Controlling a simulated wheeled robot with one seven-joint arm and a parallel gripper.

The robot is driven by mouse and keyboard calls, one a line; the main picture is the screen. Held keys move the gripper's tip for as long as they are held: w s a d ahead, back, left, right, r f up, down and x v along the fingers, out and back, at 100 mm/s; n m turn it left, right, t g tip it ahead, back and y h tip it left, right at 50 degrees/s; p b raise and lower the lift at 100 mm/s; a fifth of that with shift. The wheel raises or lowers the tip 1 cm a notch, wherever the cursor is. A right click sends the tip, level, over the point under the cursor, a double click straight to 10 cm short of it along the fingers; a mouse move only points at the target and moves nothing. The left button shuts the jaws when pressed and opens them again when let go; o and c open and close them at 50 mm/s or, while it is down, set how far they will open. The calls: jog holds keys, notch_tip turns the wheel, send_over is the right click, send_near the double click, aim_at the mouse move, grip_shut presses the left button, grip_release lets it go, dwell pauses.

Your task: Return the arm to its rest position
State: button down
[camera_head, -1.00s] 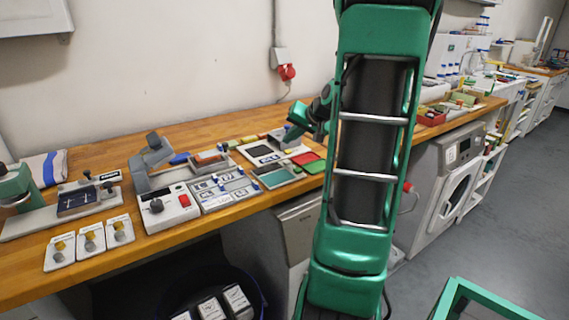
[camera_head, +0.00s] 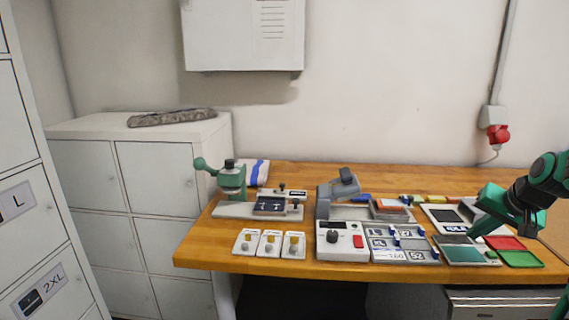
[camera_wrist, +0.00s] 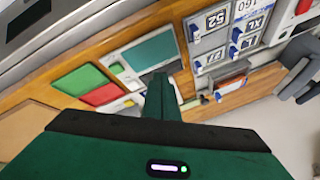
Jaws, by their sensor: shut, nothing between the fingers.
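My gripper (camera_head: 476,230) is at the right of the head view, above the right part of the wooden bench (camera_head: 222,262). Its green fingers are together and empty, pointing down and left over the panels. In the wrist view the shut fingers (camera_wrist: 160,92) project from the green gripper body, with nothing between them. The dark teal panel (camera_wrist: 150,52) lies beyond the fingers there. My arm links run off the right edge of the head view.
On the bench stand a green press (camera_head: 232,178), a grey machine with a red button (camera_head: 341,240), a size-label board (camera_head: 403,245), and red (camera_head: 505,243) and green (camera_head: 520,259) pads. White lockers (camera_head: 150,190) stand left. A red plug (camera_head: 497,133) hangs on the wall.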

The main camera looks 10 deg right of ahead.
jog(key=s+a+f+n+g, duration=0.1)
jog(key=s+a+g, duration=0.2)
jog(key=s+a, duration=0.5)
jog(key=s+a+f+n+g+y, duration=0.1)
jog(key=s+a+g, duration=0.2)
jog(key=s+a, duration=0.5)
jog(key=s, duration=0.6)
jog(key=shift+a+f+n, duration=0.2)
jog(key=shift+f+n, duration=0.1)
jog(key=shift+f, duration=0.05)
jog(key=shift+s, duration=0.1)
